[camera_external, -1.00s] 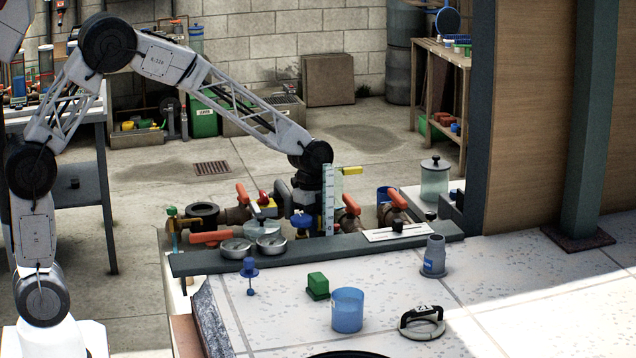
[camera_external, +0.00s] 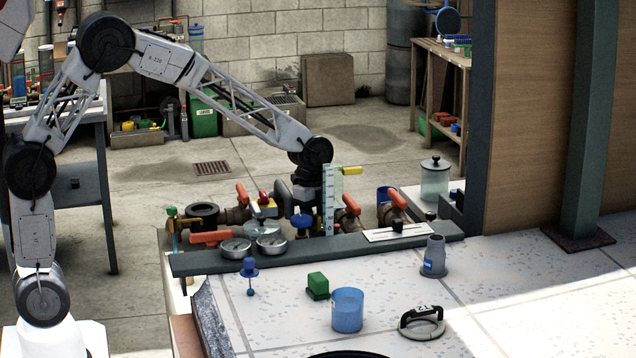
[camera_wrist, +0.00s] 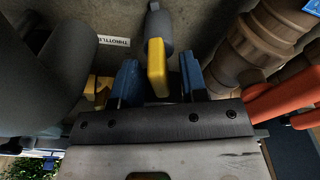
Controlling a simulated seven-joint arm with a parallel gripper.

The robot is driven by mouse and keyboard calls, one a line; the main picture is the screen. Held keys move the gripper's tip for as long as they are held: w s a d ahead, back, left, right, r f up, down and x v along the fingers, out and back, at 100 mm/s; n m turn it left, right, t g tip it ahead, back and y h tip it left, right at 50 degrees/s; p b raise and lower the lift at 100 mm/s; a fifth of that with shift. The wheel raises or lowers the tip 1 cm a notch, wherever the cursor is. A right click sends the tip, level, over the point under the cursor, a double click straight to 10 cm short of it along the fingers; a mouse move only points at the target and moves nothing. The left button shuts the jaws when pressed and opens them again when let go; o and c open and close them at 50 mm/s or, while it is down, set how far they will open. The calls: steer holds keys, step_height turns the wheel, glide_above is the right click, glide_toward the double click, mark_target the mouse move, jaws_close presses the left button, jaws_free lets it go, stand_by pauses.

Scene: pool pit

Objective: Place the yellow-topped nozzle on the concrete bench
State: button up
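In the wrist view, a yellow top (camera_wrist: 157,68) on a grey cylindrical body (camera_wrist: 157,28) stands between my two blue fingertips; this looks like the yellow-topped nozzle. My gripper (camera_wrist: 158,80) is open around the yellow top, with a gap on each side. In the external view, my gripper (camera_external: 302,221) points down into the pit among the valves, partly behind a white ruler. The nozzle is not clearly visible there. A pale speckled slab (camera_external: 520,290) fills the front right; I cannot tell whether it is the concrete bench.
Orange-handled valves (camera_external: 395,207) crowd around my gripper; one orange handle (camera_wrist: 282,98) shows close on the right in the wrist view. Gauges (camera_external: 271,243) lie on the dark beam (camera_external: 200,263). A blue cup (camera_external: 347,311), green block (camera_external: 318,286) and grey fitting (camera_external: 434,258) stand on the slab.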

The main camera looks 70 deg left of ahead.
step_height(320, 180, up, 11)
steer(key=a, duration=0.1)
steer(key=shift+s, duration=0.25)
steer(key=shift+a, duration=0.1)
stand_by(0.7)
steer(key=s+d+r+n, duration=0.2)
steer(key=s+d, duration=0.1)
steer(key=s, duration=0.4)
steer(key=s+d+r+n, duration=0.2)
steer(key=s+r, duration=0.1)
steer(key=s, duration=0.5)
steer(key=s+d+r+n, duration=0.2)
steer(key=s+d+n, duration=0.1)
steer(key=s, duration=0.4)
steer(key=s+d+f+n+t, duration=0.1)
steer(key=s+f+n, duration=0.1)
steer(key=s, duration=0.9)
steer(key=s+d+f+n+t+y, duration=0.1)
steer(key=s+n, duration=0.3)
steer(key=s, duration=0.8)
steer(key=shift+s+d+f, duration=0.3)
steer(key=shift+d+f, duration=0.15)
steer(key=shift+d, duration=0.3)
